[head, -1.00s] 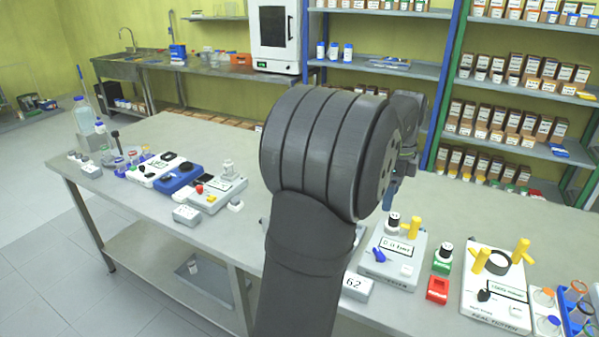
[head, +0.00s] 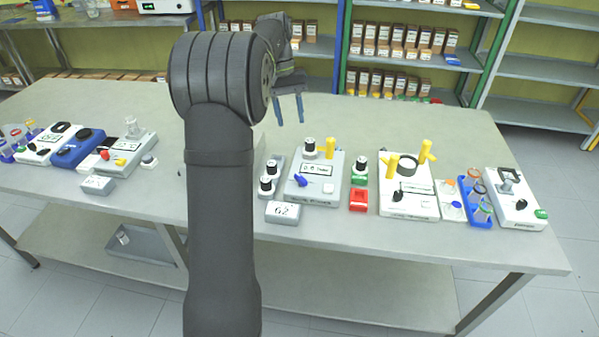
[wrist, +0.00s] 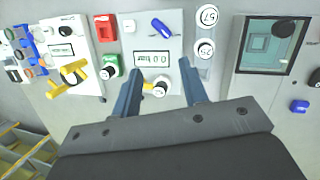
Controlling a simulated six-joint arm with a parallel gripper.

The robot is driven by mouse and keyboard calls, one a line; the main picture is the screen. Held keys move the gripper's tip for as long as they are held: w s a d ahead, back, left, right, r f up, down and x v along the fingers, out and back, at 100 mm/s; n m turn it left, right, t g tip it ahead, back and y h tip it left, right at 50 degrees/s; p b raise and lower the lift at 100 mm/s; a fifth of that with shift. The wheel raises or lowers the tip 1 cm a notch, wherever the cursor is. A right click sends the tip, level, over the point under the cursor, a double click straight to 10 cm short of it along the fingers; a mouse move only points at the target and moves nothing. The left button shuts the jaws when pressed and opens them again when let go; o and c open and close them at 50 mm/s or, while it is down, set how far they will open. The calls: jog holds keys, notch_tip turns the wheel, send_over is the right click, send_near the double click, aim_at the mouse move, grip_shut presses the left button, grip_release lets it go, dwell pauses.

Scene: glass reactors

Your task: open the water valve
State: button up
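A white station (head: 325,193) with a display stands right of my arm in the head view. A blue knob (head: 300,181) is on its front left; it also shows in the wrist view (wrist: 162,27). No label marks it as the water valve. The display (wrist: 153,58) reads 0.0 bar. A yellow handle (head: 330,147) and a black-and-white knob (head: 309,145) are at the station's back. My gripper (head: 290,122) is open and empty, above the table near that back edge. In the wrist view its fingertips (wrist: 160,66) flank the display, apart from the blue knob.
Two round-topped pieces (wrist: 205,47) stand beside the station. A red box (head: 358,199) and another white station (head: 409,202) with yellow handles stand to its right. A small grey box labelled 62 (head: 284,211) is in front. The table (head: 480,142) behind is clear.

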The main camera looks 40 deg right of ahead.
jog(key=w+n+g, duration=0.1)
jog(key=w+n, duration=0.1)
jog(key=n, duration=0.4)
send_near(301, 177)
jog(key=shift+n, duration=0.4)
jog(key=x, duration=0.8)
jog(key=shift+f, duration=0.25)
grip_shut()
